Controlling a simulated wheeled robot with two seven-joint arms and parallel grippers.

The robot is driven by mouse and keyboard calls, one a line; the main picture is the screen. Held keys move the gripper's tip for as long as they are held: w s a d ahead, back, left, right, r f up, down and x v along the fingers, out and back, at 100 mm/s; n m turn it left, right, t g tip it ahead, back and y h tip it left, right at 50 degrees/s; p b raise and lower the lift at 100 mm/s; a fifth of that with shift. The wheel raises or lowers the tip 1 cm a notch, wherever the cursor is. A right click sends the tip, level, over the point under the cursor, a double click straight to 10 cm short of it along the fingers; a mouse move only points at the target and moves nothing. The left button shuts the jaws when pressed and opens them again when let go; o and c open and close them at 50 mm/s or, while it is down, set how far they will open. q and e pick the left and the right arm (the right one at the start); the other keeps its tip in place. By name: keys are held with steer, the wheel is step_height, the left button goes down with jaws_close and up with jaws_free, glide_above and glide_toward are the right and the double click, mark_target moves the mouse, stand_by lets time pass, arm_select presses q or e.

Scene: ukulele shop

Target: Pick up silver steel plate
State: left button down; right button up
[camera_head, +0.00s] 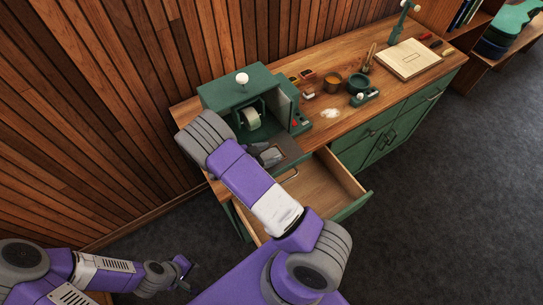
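A flat grey plate-like piece (291,152) lies at the front edge of the counter by the green machine. It may be the silver steel plate, but my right gripper and arm cover part of it. My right gripper (269,156) is low over this piece, in front of the machine. Whether it touches the piece or holds anything is too small to tell. My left gripper (184,272) is at the lower left, over the floor and away from the counter. Its fingers are small and dark, and their opening is unclear.
The green machine (236,90) with a white roll stands at the counter's left end. Below, a wooden drawer (325,182) is pulled out. The carpet at right is clear.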

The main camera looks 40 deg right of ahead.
steer(key=c, duration=0.7)
steer(key=shift+c, duration=0.5)
steer(key=shift+r, duration=0.1)
